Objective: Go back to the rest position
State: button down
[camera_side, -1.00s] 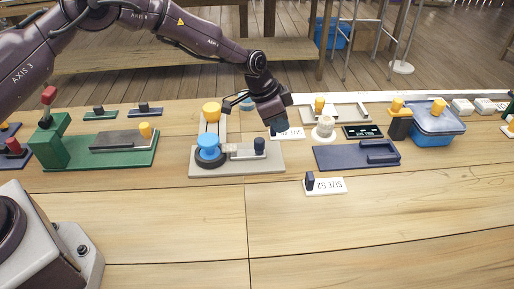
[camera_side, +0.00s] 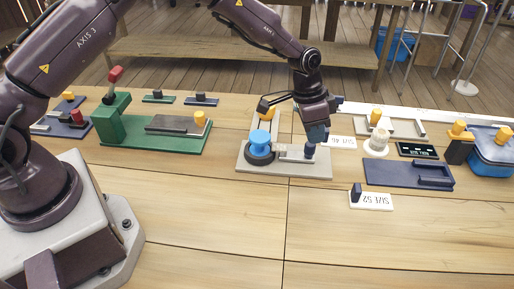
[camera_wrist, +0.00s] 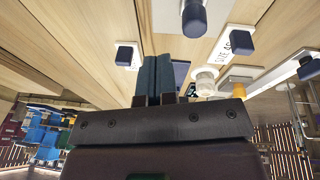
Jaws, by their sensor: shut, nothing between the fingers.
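My gripper (camera_side: 318,138) is at the centre right of the side view, pointing down beside the dark post at the right end of a light grey fixture. Its teal fingers also show in the wrist view (camera_wrist: 156,62), pressed together with nothing between them. The fixture (camera_side: 262,168) carries a blue round knob (camera_side: 260,138) on a black disc and a yellow cap (camera_side: 266,113). The fingertips appear close to the dark post (camera_side: 309,150); I cannot tell whether they touch it.
A green fixture (camera_side: 150,140) with a red-tipped lever stands to the left. A navy tray (camera_side: 400,173), a white label block (camera_side: 372,201), a white round knob (camera_side: 377,140) and a blue lidded bin (camera_side: 490,160) are to the right. The front of the table is clear.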

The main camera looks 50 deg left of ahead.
jog(key=s+a+r+n+t+y, duration=0.1)
jog(key=s+a+r, duration=0.5)
jog(key=s+r, duration=0.6)
jog(key=s+a+r+n+t+y, duration=0.1)
jog(key=s+a+r+n+t, duration=0.2)
jog(key=s+r, duration=0.9)
jog(key=s+a+n, duration=0.2)
jog(key=s+a, duration=0.1)
jog(key=s, duration=0.4)
jog(key=shift+s+r+n+y, duration=0.3)
jog(key=shift+r, duration=0.05)
